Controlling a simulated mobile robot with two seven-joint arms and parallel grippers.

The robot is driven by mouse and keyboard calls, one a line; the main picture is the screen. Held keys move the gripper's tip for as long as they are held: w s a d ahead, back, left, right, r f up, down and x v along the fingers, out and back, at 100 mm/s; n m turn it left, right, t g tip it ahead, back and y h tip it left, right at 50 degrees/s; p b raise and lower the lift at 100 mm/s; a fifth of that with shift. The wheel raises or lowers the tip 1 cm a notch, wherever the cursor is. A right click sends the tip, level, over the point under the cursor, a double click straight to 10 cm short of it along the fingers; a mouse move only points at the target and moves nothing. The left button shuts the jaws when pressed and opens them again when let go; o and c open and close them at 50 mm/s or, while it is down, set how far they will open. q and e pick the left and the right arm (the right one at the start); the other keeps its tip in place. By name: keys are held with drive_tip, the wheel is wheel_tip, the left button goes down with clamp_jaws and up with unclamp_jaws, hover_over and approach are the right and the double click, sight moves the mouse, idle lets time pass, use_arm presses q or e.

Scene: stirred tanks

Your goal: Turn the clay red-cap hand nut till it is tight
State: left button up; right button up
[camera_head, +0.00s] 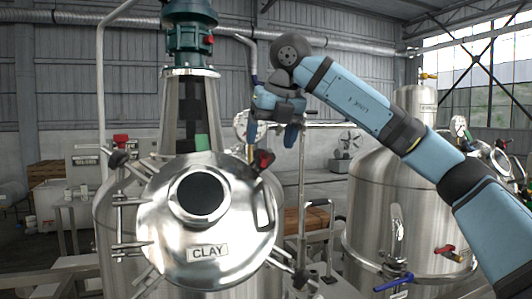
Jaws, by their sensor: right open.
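The steel lid (160,228) with the CLAY label (208,252) closes the front of the left tank. The red-cap hand nut (263,159) stands at the lid's upper right rim, beside the lid's handle. My right gripper (271,131) is open and empty, with its two blue fingers pointing down. In the picture it sits just above the red-cap nut, apart from it; its depth relative to the nut is hard to tell. My left gripper is not in view.
A green motor (190,40) tops the tank. A second steel tank (375,200) with a blue-handled valve (393,283) stands to the right, behind my right arm. A thin pipe stands between the tanks.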

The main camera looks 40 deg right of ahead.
sight(266, 154)
drive_tip(key=shift+x, duration=2.15)
drive_tip(key=shift+a, duration=0.1)
